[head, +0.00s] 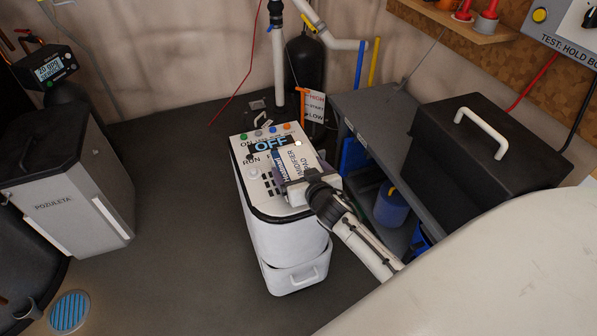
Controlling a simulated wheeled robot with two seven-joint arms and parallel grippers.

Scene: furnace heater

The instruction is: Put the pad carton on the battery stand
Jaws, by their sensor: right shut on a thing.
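The pad carton (293,160), a small white and blue-purple box lettered "HUMIDIFIER PAD", is over the top of the white unit with the "OFF" display. My right gripper (309,186) is shut on its near end. I cannot tell whether the carton touches the unit's top. No label marks the battery stand; the grey stand (375,103) on the right, bearing a large black case, may be it. My left gripper is not in view.
The white unit (287,238) stands mid-floor. The black case (468,145) with a white handle fills the near part of the grey stand; its far top is bare. A blue container (392,206) is below. A grey "POZULETA" box (75,205) stands left.

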